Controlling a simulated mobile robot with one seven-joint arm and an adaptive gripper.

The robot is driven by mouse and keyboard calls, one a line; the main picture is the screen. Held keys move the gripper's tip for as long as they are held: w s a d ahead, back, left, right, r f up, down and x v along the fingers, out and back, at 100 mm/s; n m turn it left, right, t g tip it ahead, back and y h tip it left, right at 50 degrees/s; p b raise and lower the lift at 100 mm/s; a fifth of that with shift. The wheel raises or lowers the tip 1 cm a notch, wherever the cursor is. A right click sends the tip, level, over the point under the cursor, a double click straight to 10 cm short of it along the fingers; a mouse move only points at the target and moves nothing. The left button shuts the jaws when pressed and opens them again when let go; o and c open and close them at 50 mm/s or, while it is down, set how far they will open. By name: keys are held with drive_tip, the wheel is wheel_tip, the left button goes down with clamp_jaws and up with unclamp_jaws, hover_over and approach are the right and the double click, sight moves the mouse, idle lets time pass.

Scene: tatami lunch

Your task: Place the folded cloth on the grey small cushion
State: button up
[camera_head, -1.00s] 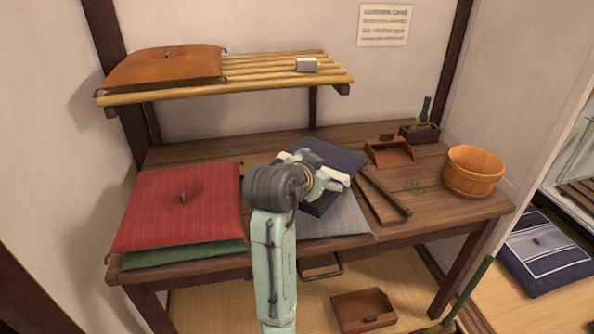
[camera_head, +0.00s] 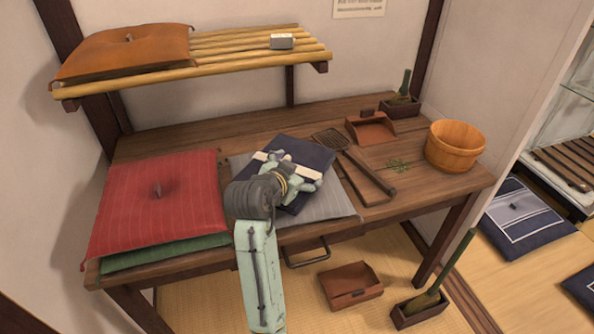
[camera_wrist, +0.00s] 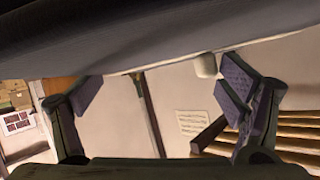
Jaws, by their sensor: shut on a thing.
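The folded cloth (camera_head: 305,151) is dark navy with a pale band, in the head view over the middle of the table. My gripper (camera_head: 300,178) is at its near side and shut on it. The grey small cushion (camera_head: 325,204) lies flat on the table beneath the cloth, with its left and front right parts showing. Whether the cloth touches the cushion cannot be told. In the wrist view my gripper's two fingers (camera_wrist: 160,95) stand wide apart, and a dark surface fills the top of the picture.
A red cushion (camera_head: 160,195) on a green one (camera_head: 180,252) lies at the left. A wooden-handled tool (camera_head: 368,172) lies just right of the grey cushion. A wooden bucket (camera_head: 455,147) stands further right. A slatted shelf (camera_head: 235,56) with an orange cushion (camera_head: 125,52) hangs above the table's back.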

drive_tip(key=shift+f, duration=0.2)
drive_tip(key=o, duration=1.1)
drive_tip(key=shift+c, duration=0.2)
drive_tip(key=b+v, duration=0.1)
drive_tip(key=v, duration=1.1)
